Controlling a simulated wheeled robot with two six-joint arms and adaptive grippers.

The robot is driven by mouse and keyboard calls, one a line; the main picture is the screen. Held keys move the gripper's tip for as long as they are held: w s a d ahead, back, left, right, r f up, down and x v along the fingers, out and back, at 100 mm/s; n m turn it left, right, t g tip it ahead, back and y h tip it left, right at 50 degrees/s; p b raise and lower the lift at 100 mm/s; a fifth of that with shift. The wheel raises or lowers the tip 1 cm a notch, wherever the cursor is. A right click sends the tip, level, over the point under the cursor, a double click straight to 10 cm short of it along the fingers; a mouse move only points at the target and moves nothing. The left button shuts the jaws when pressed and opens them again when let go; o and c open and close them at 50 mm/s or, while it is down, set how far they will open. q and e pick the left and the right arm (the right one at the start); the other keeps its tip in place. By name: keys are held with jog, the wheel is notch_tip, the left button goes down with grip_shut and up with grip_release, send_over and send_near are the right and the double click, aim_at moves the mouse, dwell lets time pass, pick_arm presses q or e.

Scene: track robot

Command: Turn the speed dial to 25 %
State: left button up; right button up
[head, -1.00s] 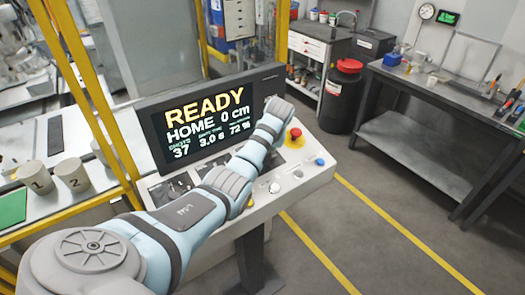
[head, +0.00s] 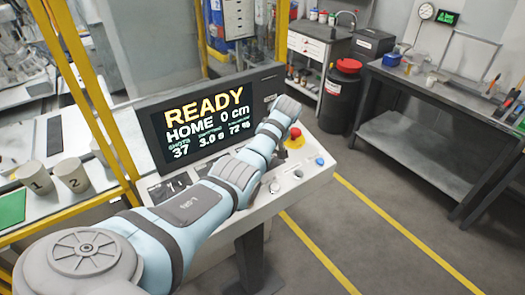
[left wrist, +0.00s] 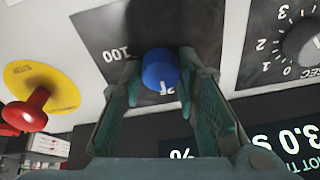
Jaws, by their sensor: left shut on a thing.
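In the left wrist view a round blue knob (left wrist: 160,70) sits over a dark plate (left wrist: 110,37) marked 100, with other print partly hidden. My left gripper (left wrist: 165,85) is shut on this knob, one finger on each side. In the head view my left arm lies across the console (head: 318,175) and hides the gripper and the knob. The screen (head: 205,125) reads READY, HOME 0 cm, 37, 3.0 s and 72 %. My right gripper is in neither view.
Close by are a red mushroom button (left wrist: 35,105) on a yellow disc and a grey dial (left wrist: 303,40) with a seconds scale. A blue button (head: 320,161) and small white knobs are on the console's right end. Yellow posts (head: 85,90) stand at the left.

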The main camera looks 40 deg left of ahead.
pick_arm(q)
jog(key=o, duration=1.2)
jog(key=shift+c, duration=0.2)
jog(key=v, duration=1.2)
jog(key=shift+s+f, duration=0.1)
jog(key=shift+s, duration=0.05)
